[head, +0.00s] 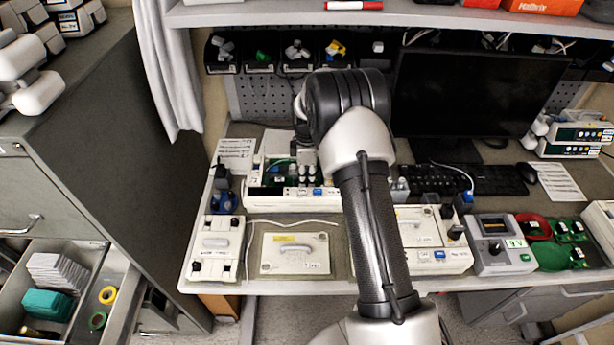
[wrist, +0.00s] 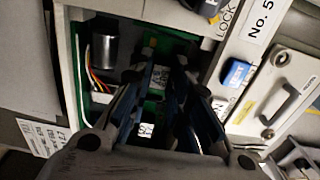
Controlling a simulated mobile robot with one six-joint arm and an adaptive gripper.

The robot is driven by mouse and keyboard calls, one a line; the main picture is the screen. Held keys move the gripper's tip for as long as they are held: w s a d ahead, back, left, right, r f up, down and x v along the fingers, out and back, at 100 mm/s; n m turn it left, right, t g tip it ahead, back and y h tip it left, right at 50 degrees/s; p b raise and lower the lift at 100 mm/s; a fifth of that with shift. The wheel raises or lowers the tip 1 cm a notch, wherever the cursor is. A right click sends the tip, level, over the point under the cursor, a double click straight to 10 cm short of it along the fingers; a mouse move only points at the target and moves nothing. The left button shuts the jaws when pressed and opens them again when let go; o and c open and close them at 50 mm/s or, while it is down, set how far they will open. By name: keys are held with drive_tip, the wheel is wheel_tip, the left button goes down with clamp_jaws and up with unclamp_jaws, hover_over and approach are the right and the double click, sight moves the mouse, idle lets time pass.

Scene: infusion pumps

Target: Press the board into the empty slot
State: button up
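An opened pump housing (head: 290,198) stands at the back of the bench, left of my arm in the head view. In the wrist view its pale wall frames a green circuit board (wrist: 93,100) with a metal cylinder (wrist: 103,49) and coloured wires. My gripper (wrist: 168,75) points down into this housing; its two dark fingers stand apart. Green surface and small white labels show in the gap between them. I cannot tell whether this is a separate board or the housing floor, and the empty slot is not clearly visible. My arm hides the gripper in the head view.
A flat cover with a handle (head: 295,254) lies at the bench front. Other pump units (head: 215,248) and a grey tester (head: 497,245) stand nearby. Red and green trays (head: 553,257) with green boards are at right. A monitor (head: 465,92) stands behind.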

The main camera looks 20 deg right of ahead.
drive_tip(key=o, duration=0.4)
drive_tip(key=shift+o, duration=0.2)
drive_tip(key=shift+r+p, duration=2.15)
drive_tip(key=shift+r, duration=1.35)
